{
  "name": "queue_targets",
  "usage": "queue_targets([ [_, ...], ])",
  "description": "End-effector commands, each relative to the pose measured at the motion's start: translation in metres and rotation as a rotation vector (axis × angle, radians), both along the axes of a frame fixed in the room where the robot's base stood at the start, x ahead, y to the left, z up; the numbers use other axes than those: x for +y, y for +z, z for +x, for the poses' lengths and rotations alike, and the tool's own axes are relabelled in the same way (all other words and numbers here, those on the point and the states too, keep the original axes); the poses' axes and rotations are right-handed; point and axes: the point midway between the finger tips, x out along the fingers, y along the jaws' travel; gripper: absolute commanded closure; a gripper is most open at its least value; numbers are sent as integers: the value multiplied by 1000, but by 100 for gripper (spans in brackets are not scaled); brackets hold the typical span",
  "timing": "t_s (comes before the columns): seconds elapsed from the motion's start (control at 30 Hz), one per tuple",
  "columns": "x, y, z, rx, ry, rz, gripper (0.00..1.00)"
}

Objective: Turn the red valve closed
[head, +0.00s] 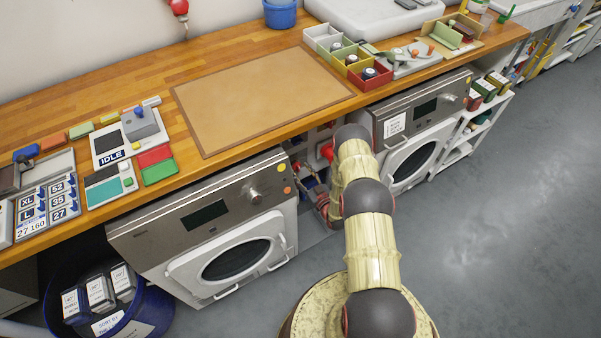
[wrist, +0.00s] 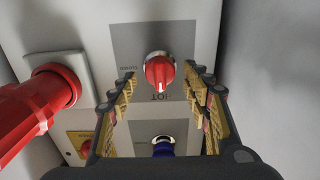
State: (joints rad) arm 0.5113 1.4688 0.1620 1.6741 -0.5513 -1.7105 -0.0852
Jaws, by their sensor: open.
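The red valve (wrist: 160,73) is a round knob with a metal collar on a grey plate, in the middle of the wrist view. A white mark on it points down the picture, towards an upside-down label that seems to read HOT. Small lettering, seemingly CLOSED, stands to its left. My gripper (wrist: 161,78) is open, with one finger on each side of the valve in the picture. Gaps show on both sides, and I see no contact. In the head view my gripper (head: 325,205) is low between the two washing machines, partly hidden by my arm.
A blue knob (wrist: 163,147) sits below the red valve. A thick red plug or pipe (wrist: 50,92) juts out at the left of the wrist view. The left machine (head: 212,228) and right machine (head: 418,125) flank the gap under the wooden worktop (head: 235,52).

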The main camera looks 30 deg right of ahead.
Motion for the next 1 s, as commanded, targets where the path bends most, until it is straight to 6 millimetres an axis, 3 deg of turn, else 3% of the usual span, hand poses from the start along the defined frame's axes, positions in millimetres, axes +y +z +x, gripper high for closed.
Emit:
queue_targets([
  [0.33,0,0,5,0,0,0,51],
  [1.0,0,0,4,0,0,0,89],
])
